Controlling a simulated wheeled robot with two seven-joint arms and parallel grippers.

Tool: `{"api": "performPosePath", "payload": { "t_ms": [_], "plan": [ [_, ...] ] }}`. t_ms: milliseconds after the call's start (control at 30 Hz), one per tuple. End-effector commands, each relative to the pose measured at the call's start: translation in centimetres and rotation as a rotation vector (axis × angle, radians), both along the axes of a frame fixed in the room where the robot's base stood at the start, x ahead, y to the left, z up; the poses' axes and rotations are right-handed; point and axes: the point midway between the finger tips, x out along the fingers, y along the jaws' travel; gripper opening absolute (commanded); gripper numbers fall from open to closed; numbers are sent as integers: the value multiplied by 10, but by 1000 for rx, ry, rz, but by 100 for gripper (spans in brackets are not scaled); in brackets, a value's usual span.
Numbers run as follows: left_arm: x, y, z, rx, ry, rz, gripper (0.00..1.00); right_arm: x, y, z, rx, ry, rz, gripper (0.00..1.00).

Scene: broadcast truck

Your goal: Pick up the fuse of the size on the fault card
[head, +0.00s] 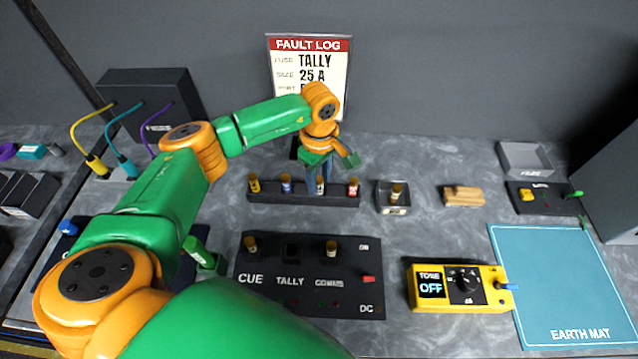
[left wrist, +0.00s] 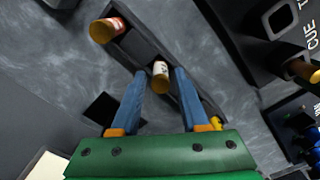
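The fault card (head: 309,75) on the back wall reads TALLY and 25 A; its lowest line is partly hidden by my arm. A black rack (head: 268,196) holds a yellow-banded fuse (head: 254,183), a blue-banded fuse (head: 286,184), a white-banded fuse (head: 320,186) and a red-banded fuse (head: 353,187). My left gripper (head: 318,190) points down at the rack, open, with its blue fingers on either side of the white fuse. The left wrist view shows the white fuse (left wrist: 160,76) between the spread fingers (left wrist: 158,85), with gaps visible. My right gripper is not in view.
A black panel (head: 310,262) with CUE and TALLY labels lies in front of the rack; its TALLY socket looks empty. A small tray (head: 393,209) holding a fuse and a wooden block (head: 463,196) are to the right. A yellow tester (head: 458,287) and a blue mat (head: 560,270) lie front right.

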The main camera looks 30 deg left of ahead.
Motion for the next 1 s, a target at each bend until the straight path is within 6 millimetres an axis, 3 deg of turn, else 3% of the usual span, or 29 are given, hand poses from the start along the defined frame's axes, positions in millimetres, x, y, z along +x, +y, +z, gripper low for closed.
{"api": "performPosePath", "payload": {
  "t_ms": [33, 133, 567, 733, 933, 1000],
  "plan": [
    [0, 0, 0, 0, 0, 0, 28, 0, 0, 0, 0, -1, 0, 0],
    [0, 0, 0, 0, 0, 0, 1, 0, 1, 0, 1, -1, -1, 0],
    [1, 0, 4, -1, -3, 0, 0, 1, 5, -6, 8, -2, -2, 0],
    [0, -2, 30, -2, -8, -3, 0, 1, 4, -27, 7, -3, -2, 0],
    [-38, -30, 85, 0, -11, -9, 0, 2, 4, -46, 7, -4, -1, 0],
    [-56, -43, 94, 1, -9, -11, 0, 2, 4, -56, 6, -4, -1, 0]
  ]
}}
